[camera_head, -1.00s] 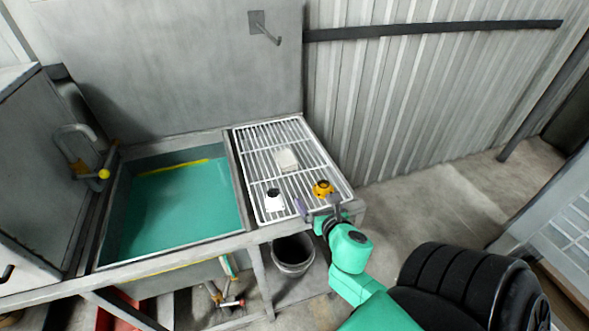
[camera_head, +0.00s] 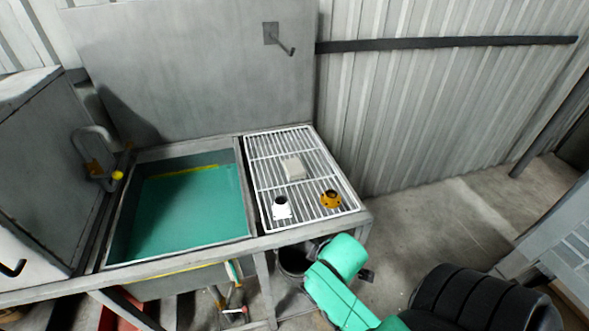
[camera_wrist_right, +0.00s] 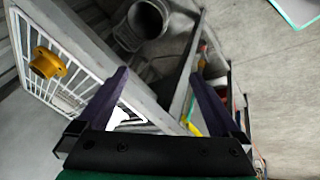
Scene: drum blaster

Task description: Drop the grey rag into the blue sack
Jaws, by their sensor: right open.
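I cannot make out a grey rag or a blue sack in either view. My right arm (camera_head: 338,284) comes in from the lower right in the head view, low in front of the counter and beside the bucket. Its fingertips cannot be made out there. In the right wrist view my right gripper (camera_wrist_right: 163,88) is open, with two purple fingers spread and nothing held between them. Counter framework and blurred items lie beyond the fingers. My left gripper is not in view.
A wire rack (camera_head: 264,174) holds a pale block (camera_head: 293,168), a white fitting (camera_head: 282,208) and an orange flange (camera_head: 331,199). Left of it is a teal-bottomed sink (camera_head: 190,215). A grey bucket (camera_head: 293,262) stands under the counter.

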